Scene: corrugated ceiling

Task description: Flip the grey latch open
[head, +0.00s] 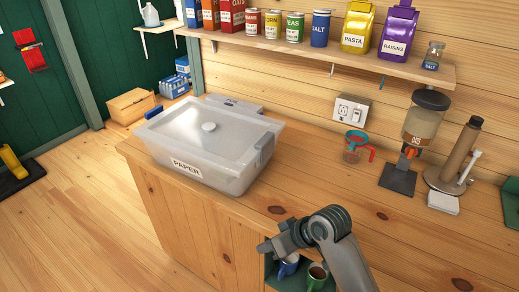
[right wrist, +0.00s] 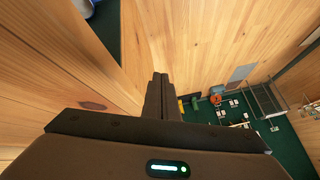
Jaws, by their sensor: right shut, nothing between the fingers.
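A translucent plastic box (head: 232,180) labelled PAPER, with its lid (head: 195,128) on, stands on the wooden counter. A grey latch (head: 265,146) sits on the box's right side, against the lid rim. A blue latch (head: 153,112) shows at the box's left end. My right gripper (head: 265,248) is in front of the counter, below and apart from the box, pointing left. In the right wrist view its fingers (right wrist: 160,80) are together with nothing between them. My left gripper is not in view.
A measuring cup (head: 354,147), a dispenser (head: 424,118) and a brown cylinder on a stand (head: 460,150) stand on the counter's right. Mugs (head: 317,275) sit in the opening below. A shelf (head: 330,60) of food packages runs above. The counter right of the box is clear.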

